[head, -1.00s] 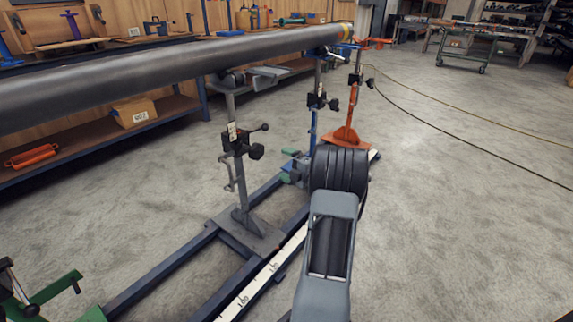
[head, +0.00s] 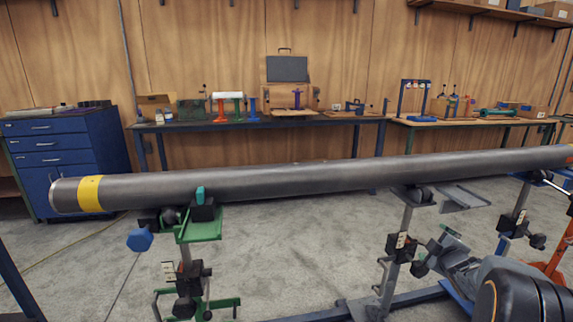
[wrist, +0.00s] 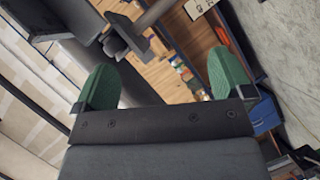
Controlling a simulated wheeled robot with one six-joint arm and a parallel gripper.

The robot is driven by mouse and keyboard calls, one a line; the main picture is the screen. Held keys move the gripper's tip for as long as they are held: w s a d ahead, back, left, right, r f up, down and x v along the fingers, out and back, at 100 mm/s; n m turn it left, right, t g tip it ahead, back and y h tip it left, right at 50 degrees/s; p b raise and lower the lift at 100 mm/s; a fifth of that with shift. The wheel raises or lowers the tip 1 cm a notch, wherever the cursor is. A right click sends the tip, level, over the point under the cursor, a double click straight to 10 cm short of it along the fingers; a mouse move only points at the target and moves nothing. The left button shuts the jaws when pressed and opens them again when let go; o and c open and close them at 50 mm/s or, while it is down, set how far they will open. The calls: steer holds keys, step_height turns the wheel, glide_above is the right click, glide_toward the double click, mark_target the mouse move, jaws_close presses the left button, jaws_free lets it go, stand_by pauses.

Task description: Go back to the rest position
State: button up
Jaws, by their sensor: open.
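My gripper (wrist: 160,85) shows in the wrist view with its two green fingertips wide apart and nothing between them. In the head view my arm is at the lower right, below the pipe, and my gripper cannot be made out clearly there. The long dark grey pipe (head: 300,180) runs across the head view, with a yellow band (head: 90,193) near its left end. It rests on a green stand (head: 200,230) at the left and a grey stand (head: 408,218) right of the middle.
A blue drawer cabinet (head: 65,155) stands at the far left. A workbench (head: 260,124) with tools and small parts runs along the wooden wall. An orange stand (head: 552,262) is at the right edge.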

steer(key=s+a+r+m+g+p, duration=0.3)
steer(key=s+a+r+m+p, duration=0.1)
steer(key=a+r+p, duration=0.3)
steer(key=s+a+r+m+g+p, duration=0.25)
steer(key=s+a+r+p, duration=0.35)
steer(key=r, duration=0.3)
steer(key=s+a+r+m+g+y+p, duration=0.1)
steer(key=s+a+r+m+g+p, duration=0.1)
steer(key=s+a+p, duration=0.2)
steer(key=s+a+r+m+g+y+p, duration=0.2)
steer(key=s+a+p, duration=0.3)
steer(key=s+a, duration=0.4)
steer(key=shift+s+a+r+g, duration=0.25)
steer(key=shift+s+r+g, duration=0.25)
steer(key=shift+r+g, duration=0.3)
